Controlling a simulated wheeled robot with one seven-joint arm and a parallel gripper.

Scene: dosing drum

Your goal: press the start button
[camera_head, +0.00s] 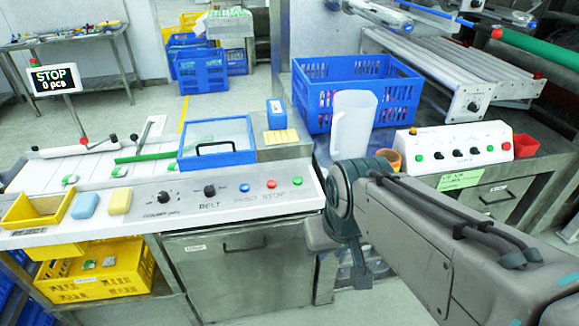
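A white control panel (165,210) runs along the front of the bench at the left. It has a blue button (245,187), a red button (271,184) and a green button (297,181) near its right end, with RESET and STOP lettering below. I can read no START label. A second white control box (455,147) with a green button (419,158), a red button and black knobs stands on the right bench. My gripper (360,276) hangs down at the end of my arm, right of and below the panel's right end. Its fingers are not clear.
A display (55,78) reads STOP, 0 pcs. A clear pitcher (353,122) and a blue crate (357,82) stand on the right bench, with an orange cup (389,159) beside the box. A blue-framed lid (217,143) lies behind the panel buttons.

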